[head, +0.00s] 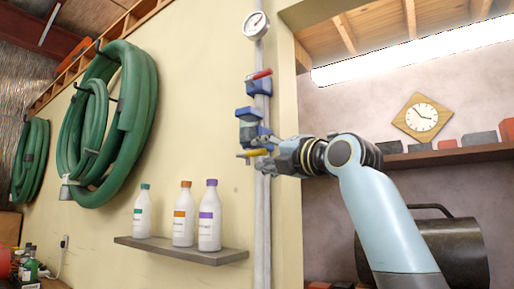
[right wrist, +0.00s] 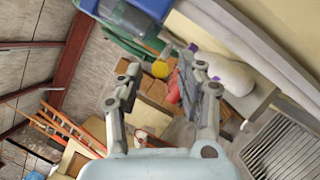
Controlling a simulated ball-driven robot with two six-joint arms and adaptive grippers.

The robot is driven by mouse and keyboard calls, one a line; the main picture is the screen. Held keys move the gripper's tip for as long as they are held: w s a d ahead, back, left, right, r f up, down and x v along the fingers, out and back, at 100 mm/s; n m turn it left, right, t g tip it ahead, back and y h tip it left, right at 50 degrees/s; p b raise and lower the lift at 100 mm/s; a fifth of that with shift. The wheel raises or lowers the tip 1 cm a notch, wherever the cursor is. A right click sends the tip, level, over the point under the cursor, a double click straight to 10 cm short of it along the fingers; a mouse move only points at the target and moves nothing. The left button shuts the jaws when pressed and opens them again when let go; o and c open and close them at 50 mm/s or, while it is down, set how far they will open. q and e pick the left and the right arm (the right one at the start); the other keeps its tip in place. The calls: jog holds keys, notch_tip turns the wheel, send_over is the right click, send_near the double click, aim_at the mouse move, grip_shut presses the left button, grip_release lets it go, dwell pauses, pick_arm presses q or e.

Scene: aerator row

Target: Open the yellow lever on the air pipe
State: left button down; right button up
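The air pipe (head: 262,215) runs up the cream wall as a thin grey vertical tube. Blue valve fittings (head: 249,114) sit on it, with a red lever (head: 262,74) above. The yellow lever (head: 251,153) is lower, sticking out to the left of the pipe, roughly level. My right gripper (head: 268,152) is at the pipe beside the yellow lever, partly overlapping it. My left gripper is not in view.
A gauge (head: 255,24) tops the pipe. A small shelf (head: 180,251) with three white bottles (head: 183,222) is below left. Green hoses (head: 108,125) hang farther left. To the right is an opening with a wall shelf (head: 445,156) and a dark drum (head: 455,255).

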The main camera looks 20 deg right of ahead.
aim_at(251, 154)
jog(key=shift+x, duration=1.45)
grip_shut()
